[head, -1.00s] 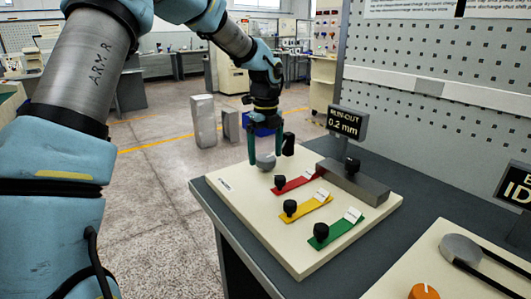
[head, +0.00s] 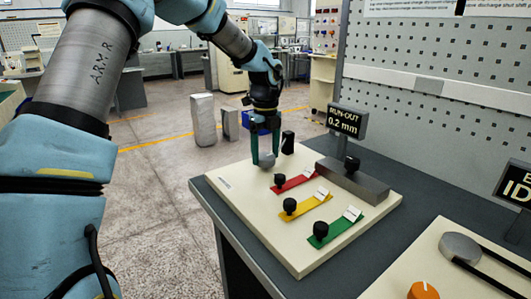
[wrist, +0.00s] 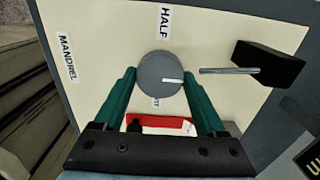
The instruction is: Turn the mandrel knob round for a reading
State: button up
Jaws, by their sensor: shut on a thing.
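The mandrel knob (wrist: 160,76) is a round grey disc with a white line that points right in the wrist view, towards a metal rod. My gripper (head: 265,162) stands over the board's far left part. In the wrist view its green fingers (wrist: 158,80) are shut on the knob from both sides. A "MANDREL" label (wrist: 67,58) lies left of the knob and a "HALF" label (wrist: 164,22) above it. Another label below the knob is mostly hidden. The run-out display (head: 346,122) reads 0.2 mm.
A black block (wrist: 268,65) holds the rod beside the knob. Red (head: 294,182), yellow (head: 305,208) and green (head: 333,233) strips with black knobs lie on the cream board (head: 260,225). Another board with an orange knob (head: 423,291) is at the lower right.

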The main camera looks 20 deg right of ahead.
jog(key=shift+c, duration=1)
